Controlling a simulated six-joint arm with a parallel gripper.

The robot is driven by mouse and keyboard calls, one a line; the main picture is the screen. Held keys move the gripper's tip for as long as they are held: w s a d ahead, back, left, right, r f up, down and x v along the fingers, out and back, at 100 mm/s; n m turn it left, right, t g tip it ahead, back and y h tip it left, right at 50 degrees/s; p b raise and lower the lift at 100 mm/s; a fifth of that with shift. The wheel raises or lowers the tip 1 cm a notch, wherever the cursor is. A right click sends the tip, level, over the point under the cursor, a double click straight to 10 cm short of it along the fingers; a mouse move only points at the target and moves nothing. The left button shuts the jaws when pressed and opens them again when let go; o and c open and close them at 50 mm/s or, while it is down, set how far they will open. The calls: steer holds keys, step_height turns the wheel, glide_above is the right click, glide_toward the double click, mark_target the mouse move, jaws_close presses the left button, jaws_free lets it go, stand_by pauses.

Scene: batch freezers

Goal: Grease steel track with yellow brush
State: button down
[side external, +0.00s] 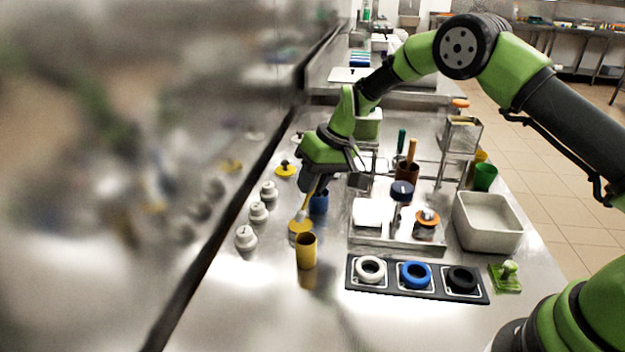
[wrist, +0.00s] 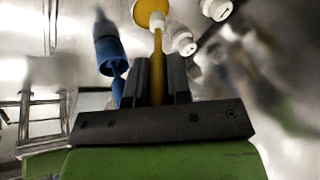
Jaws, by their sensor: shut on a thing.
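My gripper (side external: 318,184) points down over the left part of the steel counter. It is shut on the yellow handle of the brush (side external: 309,205); the handle also shows between the fingers in the wrist view (wrist: 157,72). I cannot clearly make out which steel piece is the track.
A yellow cup (side external: 306,251) stands in front of the dish and a blue cup (side external: 319,203) stands close behind. Several white fittings (side external: 258,213) line the left. A black panel with coloured rings (side external: 415,274), a steel tray (side external: 397,246) and a pale bin (side external: 487,224) are to the right.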

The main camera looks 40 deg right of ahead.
steer(key=shift+f, duration=0.75)
stand_by(1.4)
steer(key=shift+r, duration=3.6)
steer(key=s+d+r, duration=0.3)
steer(key=s, duration=0.4)
steer(key=s+d+r, duration=0.3)
steer(key=s+r, duration=0.1)
steer(key=s, duration=0.3)
steer(key=w+f+n+g+h, duration=0.1)
steer(key=w+f+h, duration=0.2)
steer(key=w, duration=0.2)
steer(key=shift+f+h, duration=0.25)
steer(key=shift+h, duration=0.15)
